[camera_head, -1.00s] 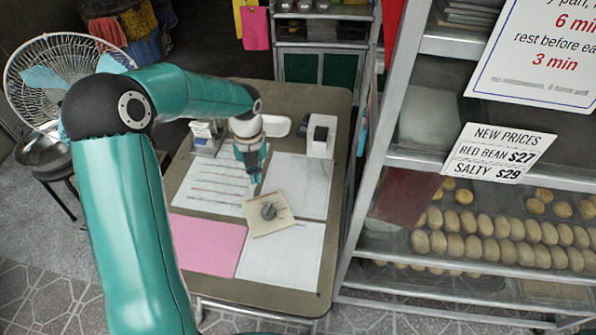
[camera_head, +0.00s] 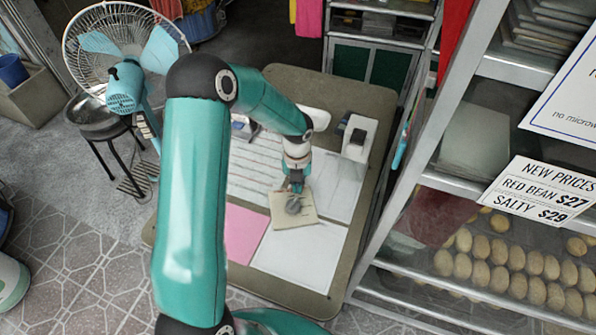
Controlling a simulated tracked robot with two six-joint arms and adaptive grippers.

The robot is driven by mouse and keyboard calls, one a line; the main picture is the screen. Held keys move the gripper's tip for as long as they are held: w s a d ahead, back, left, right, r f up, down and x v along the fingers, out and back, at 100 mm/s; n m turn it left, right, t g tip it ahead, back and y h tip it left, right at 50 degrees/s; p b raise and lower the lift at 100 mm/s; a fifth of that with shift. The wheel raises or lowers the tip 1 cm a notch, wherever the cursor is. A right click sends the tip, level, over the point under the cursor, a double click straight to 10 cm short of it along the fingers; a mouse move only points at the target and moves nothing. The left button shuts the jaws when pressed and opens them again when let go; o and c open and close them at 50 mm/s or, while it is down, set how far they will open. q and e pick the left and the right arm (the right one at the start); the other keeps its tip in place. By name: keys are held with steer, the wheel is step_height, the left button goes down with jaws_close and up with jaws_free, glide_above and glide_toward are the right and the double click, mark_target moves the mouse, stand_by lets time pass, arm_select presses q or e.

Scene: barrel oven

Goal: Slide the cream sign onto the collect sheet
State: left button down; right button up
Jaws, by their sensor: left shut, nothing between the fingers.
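The cream sign (camera_head: 307,217), a square piece with a dark round knob on it, lies on the table where several sheets meet. A white sheet (camera_head: 303,258) lies below it, another white sheet (camera_head: 338,188) is at upper right, a lined sheet (camera_head: 255,168) at upper left and a pink sheet (camera_head: 243,233) at lower left. I cannot read which is the collect sheet. My left gripper (camera_head: 294,190) points down at the knob, shut and empty. Whether it touches the knob I cannot tell. My right gripper is not in view.
A white box-shaped device (camera_head: 358,140) stands at the table's back right. A metal shelf rack with buns (camera_head: 505,255) and a price sign (camera_head: 540,190) borders the table's right side. A fan (camera_head: 125,55) stands at the left. The table front is clear.

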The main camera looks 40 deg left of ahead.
mark_target(295, 210)
arm_select(q)
steer(key=shift+s+d+r, duration=0.1)
steer(key=shift+s+d, duration=0.6)
steer(key=shift+s, duration=0.2)
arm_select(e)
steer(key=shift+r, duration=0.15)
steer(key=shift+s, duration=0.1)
arm_select(q)
steer(key=shift+s+d, duration=0.15)
steer(key=shift+d, duration=0.05)
steer(key=s+d, duration=0.1)
steer(key=s, duration=0.1)
steer(key=s+d+b, duration=0.1)
steer(key=shift+s+d, duration=0.35)
steer(key=shift+s, duration=0.05)
steer(key=shift+s+d, duration=0.25)
steer(key=shift+d, duration=0.05)
steer(key=shift+w, duration=0.1)
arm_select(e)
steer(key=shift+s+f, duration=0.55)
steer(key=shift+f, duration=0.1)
